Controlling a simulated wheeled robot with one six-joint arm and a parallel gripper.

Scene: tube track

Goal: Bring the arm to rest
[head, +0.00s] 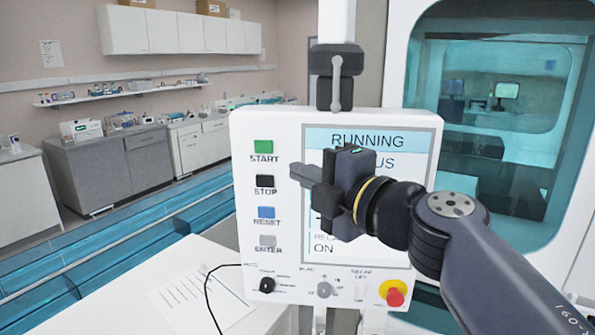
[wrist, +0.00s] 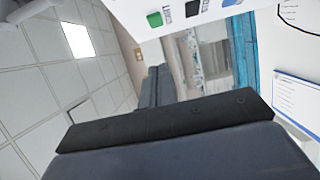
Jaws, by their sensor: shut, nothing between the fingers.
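My gripper (head: 298,173) is in front of the white control panel (head: 262,125), pointing left. Its fingers are closed together with nothing between them. They stand just right of the black STOP button (head: 264,182); whether they touch the panel cannot be told. In the wrist view my gripper (wrist: 158,75) also shows closed, its body filling the lower part. The panel screen (head: 415,138) reads RUNNING, and my gripper and arm hide much of it. The green START button (head: 263,147), blue RESET button (head: 266,212) and grey ENTER button (head: 267,241) are visible.
A red emergency knob (head: 395,297) sits at the panel's lower right. A glass-fronted machine (head: 399,60) stands behind my arm. A white table (head: 215,265) with a sheet of paper (head: 200,300) and a black cable is at lower left. Counters line the back wall.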

